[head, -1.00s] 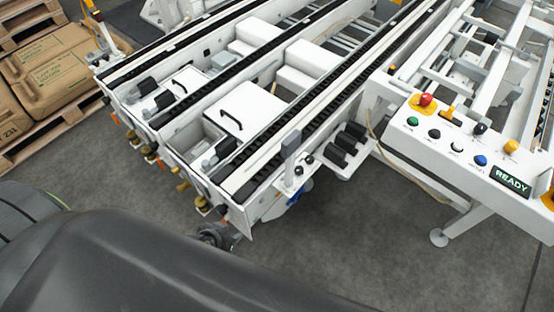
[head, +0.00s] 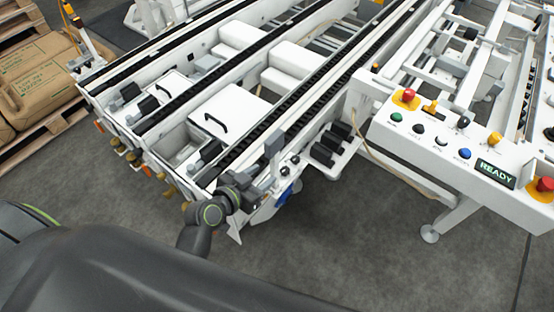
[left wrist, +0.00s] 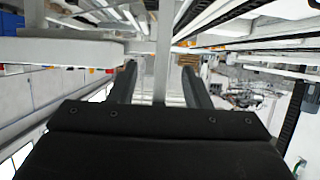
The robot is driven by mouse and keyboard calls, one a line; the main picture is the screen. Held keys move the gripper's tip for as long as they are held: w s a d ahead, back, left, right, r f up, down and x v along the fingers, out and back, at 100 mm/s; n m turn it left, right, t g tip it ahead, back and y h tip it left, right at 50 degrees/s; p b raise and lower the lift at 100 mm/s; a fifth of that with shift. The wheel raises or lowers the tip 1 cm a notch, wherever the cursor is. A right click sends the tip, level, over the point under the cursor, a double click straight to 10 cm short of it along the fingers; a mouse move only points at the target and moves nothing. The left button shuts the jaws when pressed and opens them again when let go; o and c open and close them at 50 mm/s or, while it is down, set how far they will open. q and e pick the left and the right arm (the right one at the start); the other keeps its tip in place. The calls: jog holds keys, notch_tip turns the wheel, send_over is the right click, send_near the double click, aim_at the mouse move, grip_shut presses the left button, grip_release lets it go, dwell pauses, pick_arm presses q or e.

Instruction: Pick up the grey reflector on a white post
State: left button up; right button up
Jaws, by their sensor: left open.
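The grey reflector (head: 274,144) is a small upright block on a short white post (head: 277,166), at the near right corner of the white conveyor frame. My left gripper (head: 264,184) comes from the lower left and is close to the post, below the reflector. In the left wrist view my left gripper (left wrist: 159,78) is open, and an upright white post (left wrist: 164,50) shows between its two dark fingers. I see no finger touching the post. How deep it sits between the fingers I cannot tell. The reflector is not clear in the left wrist view. My right gripper is not in view.
The white conveyor (head: 216,118) with black chain tracks fills the middle. A control panel (head: 455,140) with coloured buttons and a READY display stands at right. Black blocks (head: 328,147) sit beside the post. Sacks on a pallet (head: 40,85) lie at left. Grey floor is open in front.

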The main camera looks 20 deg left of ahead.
pick_arm(q)
jog(key=x, duration=1)
jog(key=shift+f, duration=0.25)
jog(key=shift+w+a, duration=0.1)
grip_shut()
